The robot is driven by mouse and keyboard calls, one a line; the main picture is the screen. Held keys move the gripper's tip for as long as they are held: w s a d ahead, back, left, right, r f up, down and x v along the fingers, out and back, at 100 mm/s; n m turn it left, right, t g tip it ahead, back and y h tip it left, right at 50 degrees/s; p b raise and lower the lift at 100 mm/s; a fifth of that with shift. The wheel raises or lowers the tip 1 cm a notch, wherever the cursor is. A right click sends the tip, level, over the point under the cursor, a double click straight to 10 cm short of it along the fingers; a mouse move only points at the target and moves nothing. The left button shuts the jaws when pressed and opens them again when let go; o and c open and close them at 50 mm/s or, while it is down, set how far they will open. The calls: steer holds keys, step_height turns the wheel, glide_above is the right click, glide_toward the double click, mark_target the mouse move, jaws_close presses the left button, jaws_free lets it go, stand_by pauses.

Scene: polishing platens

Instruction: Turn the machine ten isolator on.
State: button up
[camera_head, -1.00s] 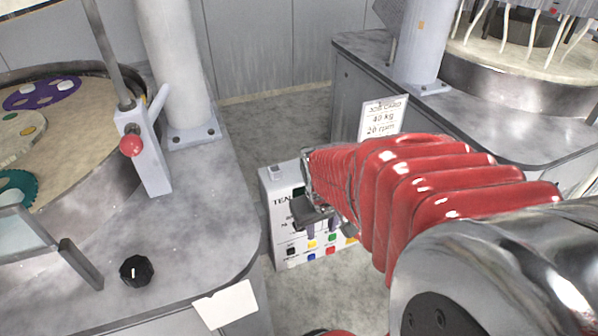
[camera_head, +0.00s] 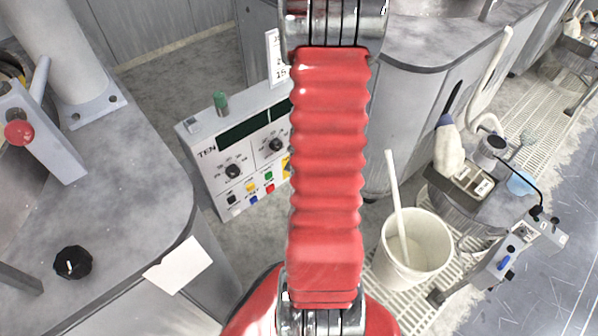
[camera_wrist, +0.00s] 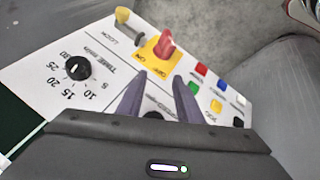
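The machine ten panel (camera_head: 222,170) is a white sloped box marked TEN in the head view, partly hidden behind my arm. In the wrist view its isolator (camera_wrist: 166,43) is a red handle on a yellow plate with ON and OFF labels. I cannot tell which label the handle points to. In the head view only an edge of the yellow plate (camera_head: 286,165) shows beside my arm. My gripper (camera_wrist: 160,76) is open, its two dark fingers apart and empty. In the wrist view the fingertips are just below the yellow plate, not around the handle. My gripper is hidden in the head view.
A grey bench (camera_head: 130,185) stands left in the head view. A white bucket (camera_head: 412,250) with a stick stands to the right.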

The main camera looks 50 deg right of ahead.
steer(key=s+f+n+t+h, duration=0.1)
steer(key=s+f+t+h, duration=0.2)
steer(key=s+f+t, duration=0.4)
step_height(320, 180, down, 5)
steer(key=shift+s+a+n, duration=0.4)
steer(key=shift+s+a, duration=0.05)
steer(key=shift+s, duration=0.55)
steer(key=shift+w, duration=0.1)
steer(key=x, duration=1.3)
steer(key=shift+w+d+r, duration=0.1)
steer(key=shift+w+d, duration=0.05)
steer(key=shift+w, duration=0.2)
steer(key=shift+c, duration=0.6)
jaws_close()
